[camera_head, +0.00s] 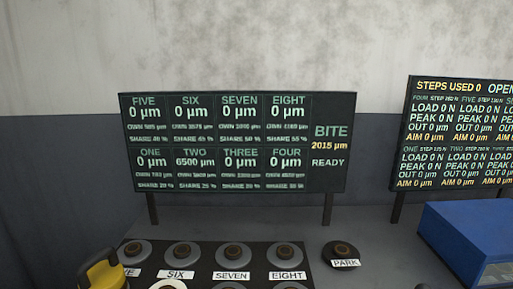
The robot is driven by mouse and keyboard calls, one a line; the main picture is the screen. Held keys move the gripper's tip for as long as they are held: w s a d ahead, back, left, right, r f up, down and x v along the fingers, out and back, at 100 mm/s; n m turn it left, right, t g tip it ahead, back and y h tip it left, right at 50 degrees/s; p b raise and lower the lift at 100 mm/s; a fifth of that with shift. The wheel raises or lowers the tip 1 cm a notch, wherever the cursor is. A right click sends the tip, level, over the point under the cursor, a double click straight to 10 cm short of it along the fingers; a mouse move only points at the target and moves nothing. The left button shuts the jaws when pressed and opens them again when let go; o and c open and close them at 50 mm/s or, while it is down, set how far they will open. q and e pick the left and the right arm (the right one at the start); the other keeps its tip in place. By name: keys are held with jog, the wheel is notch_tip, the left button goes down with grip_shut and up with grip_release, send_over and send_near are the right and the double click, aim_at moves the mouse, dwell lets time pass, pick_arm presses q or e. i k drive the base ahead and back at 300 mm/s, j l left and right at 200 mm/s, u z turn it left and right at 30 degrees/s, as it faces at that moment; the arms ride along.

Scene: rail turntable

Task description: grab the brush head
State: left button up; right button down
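I cannot make out a brush head for certain in the head view. A yellow and dark thing (103,272) stands at the lower left edge, partly cut off by the frame; I cannot tell what it is. Neither of my grippers is in view.
A dark board of round knobs (208,275) lies at the bottom, with labels including SIX, SEVEN and EIGHT. A PARK knob (341,251) sits to its right. A display (238,142) reading BITE 2015 µm, READY stands behind. A second display (460,135) and a blue box (470,238) are at right.

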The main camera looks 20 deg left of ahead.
aim_at(92, 273)
jog(key=u, duration=1.8)
jog(key=i+j, duration=0.2)
jog(key=j, duration=0.2)
jog(key=i+j, duration=0.25)
jog(key=j, duration=0.15)
jog(key=i+j, duration=0.2)
jog(key=j, duration=0.15)
jog(key=z, duration=1.35)
